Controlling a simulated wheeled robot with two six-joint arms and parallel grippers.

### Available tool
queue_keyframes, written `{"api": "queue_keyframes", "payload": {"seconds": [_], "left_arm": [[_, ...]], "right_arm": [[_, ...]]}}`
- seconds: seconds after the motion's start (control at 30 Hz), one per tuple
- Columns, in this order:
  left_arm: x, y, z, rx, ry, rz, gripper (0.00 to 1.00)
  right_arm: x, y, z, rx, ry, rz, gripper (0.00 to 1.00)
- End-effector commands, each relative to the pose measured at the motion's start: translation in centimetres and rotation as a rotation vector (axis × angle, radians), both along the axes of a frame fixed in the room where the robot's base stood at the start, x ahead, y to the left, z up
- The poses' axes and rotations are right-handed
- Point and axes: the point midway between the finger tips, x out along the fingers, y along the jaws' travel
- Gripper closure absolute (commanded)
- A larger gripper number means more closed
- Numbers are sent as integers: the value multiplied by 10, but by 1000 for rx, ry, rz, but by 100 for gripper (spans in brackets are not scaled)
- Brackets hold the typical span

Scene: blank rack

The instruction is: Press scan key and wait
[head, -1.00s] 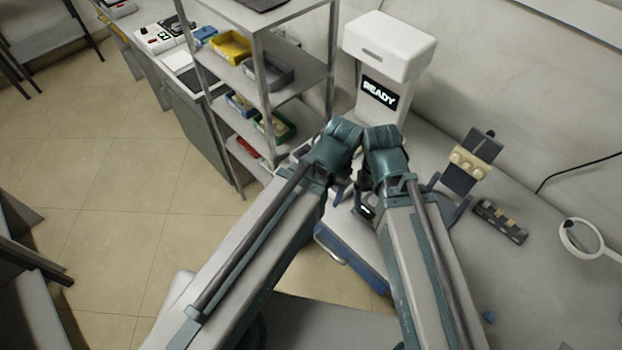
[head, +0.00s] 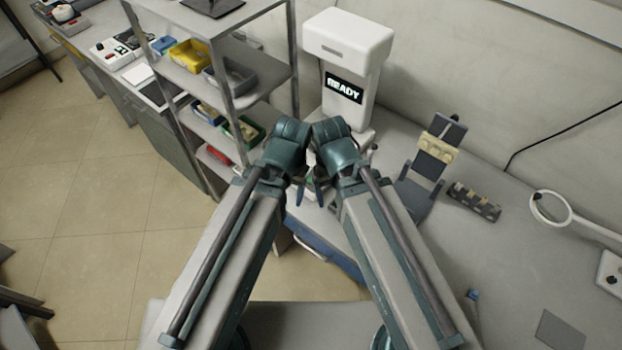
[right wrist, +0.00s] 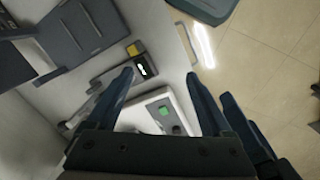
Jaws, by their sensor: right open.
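A white scanner (head: 348,45) stands at the back of the bench. Its dark display (head: 344,88) reads READY. In the right wrist view, a white panel (right wrist: 152,104) with a green key (right wrist: 164,111) lies beyond my right gripper (right wrist: 160,88). The key appears between the open, empty fingers and apart from them. In the head view my right gripper (head: 324,190) is in front of the scanner's base, partly hidden by its wrist. My left gripper (head: 298,188) is close beside it, and its jaws are too small and covered to read.
A metal shelf rack (head: 212,92) with coloured bins stands left of the scanner. A grey stand with a beige block (head: 437,147), a slotted dark strip (head: 473,202) and a magnifier ring (head: 551,208) are at the right. The bench between them is clear.

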Motion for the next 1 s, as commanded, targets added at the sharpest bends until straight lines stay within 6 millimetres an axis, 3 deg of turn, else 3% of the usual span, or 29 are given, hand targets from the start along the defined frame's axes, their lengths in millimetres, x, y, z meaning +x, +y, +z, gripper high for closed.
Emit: {"api": "queue_keyframes", "payload": {"seconds": [0.07,0.53,1.0], "left_arm": [[0,0,0,0,0,0,36],[0,0,0,0,0,0,36],[0,0,0,0,0,0,36]], "right_arm": [[0,0,0,0,0,0,17],[0,0,0,0,0,0,100],[0,0,0,0,0,0,100]]}}
